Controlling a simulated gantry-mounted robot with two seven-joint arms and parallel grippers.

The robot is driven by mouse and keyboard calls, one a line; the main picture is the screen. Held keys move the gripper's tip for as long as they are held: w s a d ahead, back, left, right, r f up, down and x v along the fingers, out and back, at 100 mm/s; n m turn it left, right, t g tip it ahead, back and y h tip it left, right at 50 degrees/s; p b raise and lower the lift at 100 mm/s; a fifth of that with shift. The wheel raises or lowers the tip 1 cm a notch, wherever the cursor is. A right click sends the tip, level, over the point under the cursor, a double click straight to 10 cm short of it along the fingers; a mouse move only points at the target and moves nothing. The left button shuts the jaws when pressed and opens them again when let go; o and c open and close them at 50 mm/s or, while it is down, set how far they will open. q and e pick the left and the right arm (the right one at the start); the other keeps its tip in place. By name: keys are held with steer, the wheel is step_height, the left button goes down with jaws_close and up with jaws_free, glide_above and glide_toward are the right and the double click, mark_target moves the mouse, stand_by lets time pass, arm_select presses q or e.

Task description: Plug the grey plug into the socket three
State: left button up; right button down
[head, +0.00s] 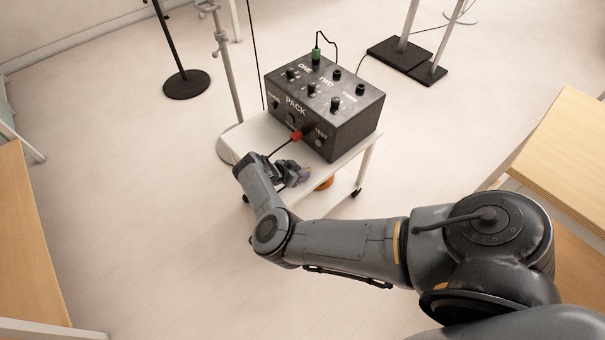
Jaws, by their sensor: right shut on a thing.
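The black box (300,120) stands on a white cart, with sockets and knobs on its top. The label of the third socket (360,89), at the top's right end, is too small to read surely; this socket looks empty. A green plug (316,56) stands in the socket by the ONE label. My right gripper (298,176) is low in front of the box, over the cart's near side. It is shut on a small greyish thing, apparently the grey plug (304,173), mostly hidden by the fingers. My left gripper is out of view.
A red plug (297,135) with a dark cable sits at the box's front. The white cart (345,162) has an orange thing (325,183) low by its edge. Stands rise behind the box.

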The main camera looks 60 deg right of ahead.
steer(key=shift+r+p, duration=0.9)
steer(key=shift+r, duration=0.3)
steer(key=shift+r+p, duration=1.05)
steer(key=shift+r, duration=0.1)
steer(key=p+v, duration=0.3)
steer(key=v, duration=0.4)
steer(key=shift+p, duration=0.3)
steer(key=shift+r, duration=0.1)
